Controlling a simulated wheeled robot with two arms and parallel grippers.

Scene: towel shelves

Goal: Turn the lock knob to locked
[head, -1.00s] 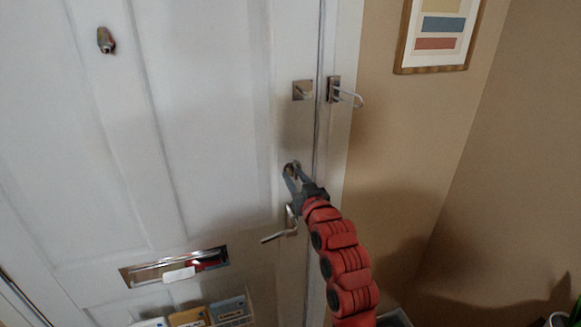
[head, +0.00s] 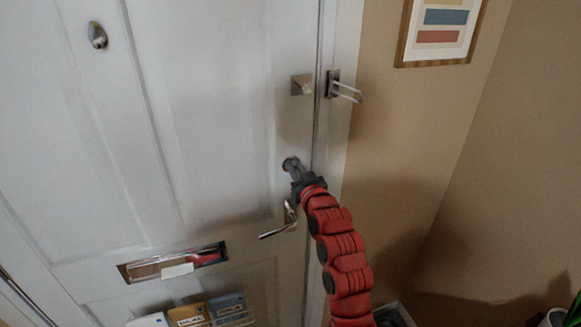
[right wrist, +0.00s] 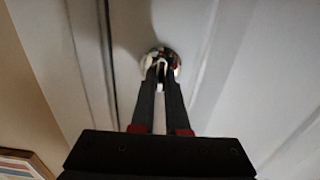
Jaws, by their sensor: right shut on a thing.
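The lock knob sits on a round metal plate (head: 290,163) on the white door (head: 215,120), above the lever handle (head: 280,228). My right gripper (head: 294,168) is at the plate, its fingers shut on the knob. In the right wrist view the two dark fingers (right wrist: 161,85) reach the shiny round plate (right wrist: 161,60), and a small part of the knob shows between their tips. The fingers hide most of the knob, so its turn angle is hard to tell. My left gripper is not in view.
A door guard bar (head: 345,92) juts from the frame above the lock, beside a square catch plate (head: 302,85). A letter slot (head: 172,264) is lower left. A framed picture (head: 440,32) hangs on the right wall.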

